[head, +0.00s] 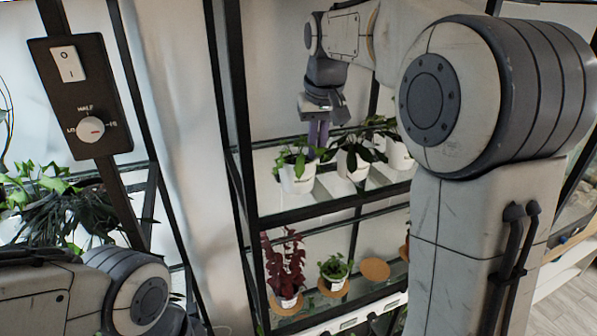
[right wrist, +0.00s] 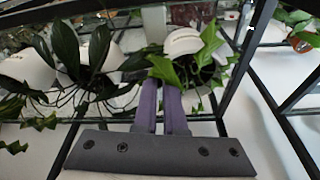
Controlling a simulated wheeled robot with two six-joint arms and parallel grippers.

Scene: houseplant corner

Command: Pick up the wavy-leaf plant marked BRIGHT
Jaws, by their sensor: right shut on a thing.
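The plant with bright green, wavy-edged leaves (head: 292,159) is in a white pot on the upper shelf, the leftmost of the row. Its pot carries a small mark too small to read. My right gripper (head: 318,150) reaches down at the right side of this plant, its purple fingers close together and shut on it. In the right wrist view the fingers (right wrist: 165,95) meet the bright leaves (right wrist: 197,62) beside a white pot (right wrist: 183,41); the exact grip is hidden by leaves. My left gripper is out of view.
Dark-leaved plants in white pots (head: 353,166) stand close on the right. The lower shelf holds a red-leaved plant (head: 284,268), a small green plant (head: 335,268) and a bare cork mat (head: 375,269). Black shelf posts (head: 238,120) stand left of the gripper. A switch panel (head: 80,95) is far left.

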